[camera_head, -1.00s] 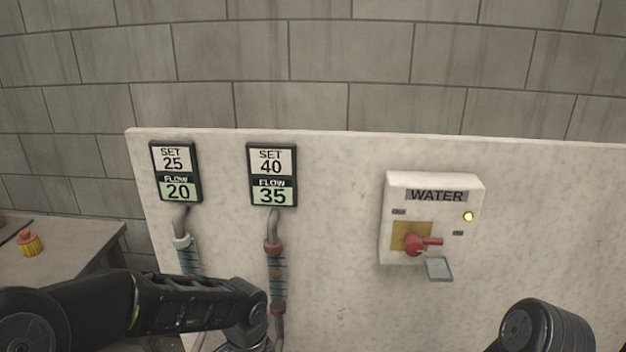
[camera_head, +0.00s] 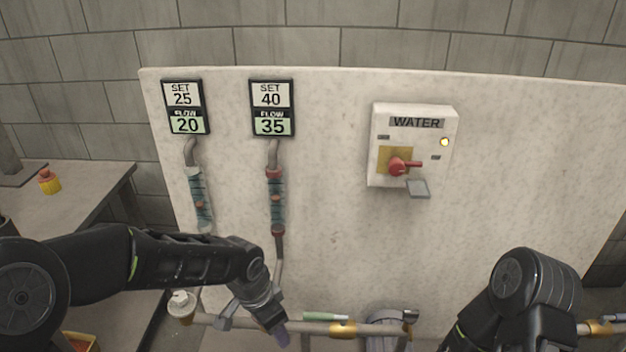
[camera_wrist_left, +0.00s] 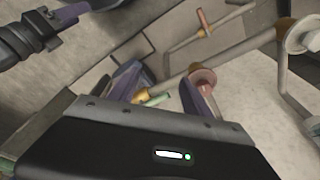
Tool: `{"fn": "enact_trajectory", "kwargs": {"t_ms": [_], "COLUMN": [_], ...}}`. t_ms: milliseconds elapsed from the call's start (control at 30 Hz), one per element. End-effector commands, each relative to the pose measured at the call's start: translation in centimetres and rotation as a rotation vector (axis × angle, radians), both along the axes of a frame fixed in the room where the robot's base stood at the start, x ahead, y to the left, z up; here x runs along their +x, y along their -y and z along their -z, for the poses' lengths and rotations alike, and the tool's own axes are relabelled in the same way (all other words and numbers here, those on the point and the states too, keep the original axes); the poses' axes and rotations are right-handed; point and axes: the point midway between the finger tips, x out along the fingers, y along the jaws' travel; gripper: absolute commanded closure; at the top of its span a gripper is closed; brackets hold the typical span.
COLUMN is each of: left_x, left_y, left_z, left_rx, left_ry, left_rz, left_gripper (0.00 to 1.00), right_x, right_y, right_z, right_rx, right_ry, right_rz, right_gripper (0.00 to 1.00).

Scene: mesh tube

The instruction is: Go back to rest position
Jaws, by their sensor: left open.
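My left arm reaches in from the left in the head view, and its gripper (camera_head: 281,333) points down near the bottom edge, in front of the pipe. In the left wrist view my left gripper (camera_wrist_left: 162,84) is open, its two purplish fingers apart with nothing held between them. The horizontal pipe (camera_head: 290,325) runs behind and below the fingers, apart from them as far as I can tell. My right arm shows at the lower right of the head view; its gripper is outside the frame.
A pale panel (camera_head: 335,215) carries two flow displays, 25/20 (camera_head: 185,107) and 40/35 (camera_head: 272,108), above mesh-covered tubes. A water box (camera_head: 412,145) has a red handle and lit yellow lamp. A table (camera_head: 85,190) with a yellow-red object (camera_head: 49,181) stands left.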

Motion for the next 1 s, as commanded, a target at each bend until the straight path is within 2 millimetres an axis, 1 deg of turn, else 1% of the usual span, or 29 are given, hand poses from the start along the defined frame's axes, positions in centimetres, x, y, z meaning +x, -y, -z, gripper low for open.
{"fn": "enact_trajectory", "kwargs": {"t_ms": [167, 267, 367, 433, 467, 500, 533, 567, 600, 633, 700, 800, 900, 1000], "left_x": [0.1, -0.3, -1.6, -3.2, -4.4, -6.3, -7.9, -9.5, -11.4, -12.9, -15.8, -18.7, -19.8, -19.7], "left_y": [2.7, 4.0, 4.9, 5.0, 4.9, 4.4, 3.9, 3.4, 2.9, 2.5, 2.0, 1.7, 1.4, 1.3], "left_z": [1.9, 3.9, 7.2, 10.2, 12.0, 14.3, 15.9, 17.3, 18.7, 19.7, 21.2, 22.4, 23.1, 23.2], "left_rx": [-0.120, -0.202, -0.285, -0.340, -0.360, -0.378, -0.383, -0.382, -0.374, -0.364, -0.338, -0.310, -0.300, -0.301], "left_ry": [0.035, 0.036, 0.015, -0.013, -0.034, -0.064, -0.088, -0.110, -0.140, -0.163, -0.221, -0.287, -0.316, -0.316], "left_rz": [-0.099, -0.192, -0.326, -0.457, -0.531, -0.634, -0.704, -0.767, -0.830, -0.867, -0.913, -0.943, -0.963, -0.969], "left_gripper": [0.43, 0.43, 0.43, 0.43, 0.43, 0.43, 0.43, 0.43, 0.43, 0.43, 0.43, 0.43, 0.43, 0.43], "right_x": [-0.1, -0.1, -0.1, -0.1, -0.1, -0.1, -0.1, -0.1, -0.1, -0.1, -0.1, -0.1, -0.1, -0.1], "right_y": [0.0, 0.0, 0.0, 0.0, 0.0, 0.0, 0.0, 0.0, 0.0, 0.0, 0.0, 0.0, 0.0, 0.0], "right_z": [0.0, 0.0, 0.0, 0.0, 0.0, 0.0, 0.0, 0.0, 0.0, 0.0, 0.0, 0.0, 0.0, 0.0], "right_rx": [0.000, 0.000, 0.000, 0.000, 0.000, 0.000, 0.000, 0.000, 0.000, 0.000, 0.000, 0.000, 0.000, 0.000], "right_ry": [-0.002, -0.002, -0.002, -0.001, -0.001, -0.001, -0.002, -0.002, -0.001, -0.001, -0.002, -0.002, -0.002, -0.002], "right_rz": [-0.001, -0.001, -0.001, 0.000, 0.000, 0.000, -0.001, -0.001, 0.000, 0.000, -0.001, -0.001, -0.001, -0.001], "right_gripper": [0.42, 0.42, 0.42, 0.42, 0.42, 0.42, 0.42, 0.42, 0.42, 0.42, 0.42, 0.42, 0.42, 0.42]}}
